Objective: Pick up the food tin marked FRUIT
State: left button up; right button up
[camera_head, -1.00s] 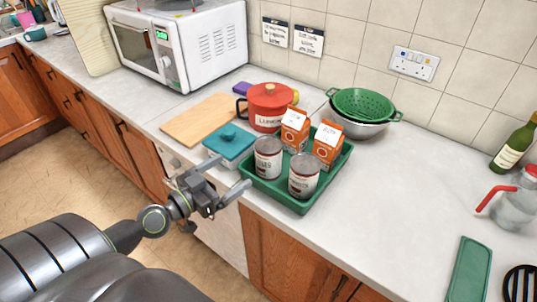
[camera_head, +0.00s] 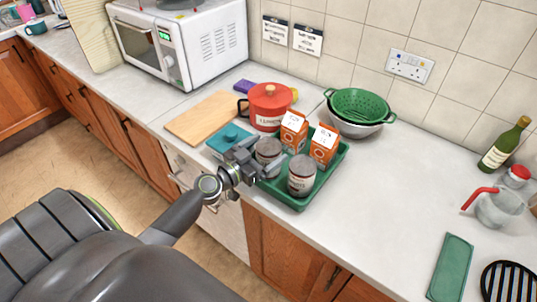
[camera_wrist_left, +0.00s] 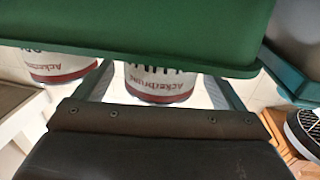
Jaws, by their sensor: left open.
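Two grey-lidded tins with pale labels stand upright at the near side of a green tray (camera_head: 298,205) in the head view. The left tin (camera_head: 269,147) is partly hidden by my left gripper (camera_head: 261,163). The right tin (camera_head: 302,178) stands clear. I cannot read which one is marked FRUIT. My left gripper is open at the left tin. In the wrist view, which is upside down, that tin (camera_wrist_left: 160,84) shows between the open fingers (camera_wrist_left: 160,94); the tray wall (camera_wrist_left: 140,28) cuts off its dark lettering. The other tin (camera_wrist_left: 62,68) is outside the fingers. My right gripper is not in view.
Two orange cartons (camera_head: 324,146) stand behind the tins in the tray. A teal-lidded box (camera_head: 229,136), a red pot (camera_head: 269,105) and a wooden board (camera_head: 205,117) lie left and behind. A green colander (camera_head: 360,104) is behind right.

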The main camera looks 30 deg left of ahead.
aim_at(278, 141)
pick_arm(q)
jog(key=x, duration=0.3)
jog(key=shift+w+r+p, duration=0.1)
jog(key=shift+w+p, duration=0.05)
jog(key=shift+p, duration=0.2)
jog(key=c, duration=1.4)
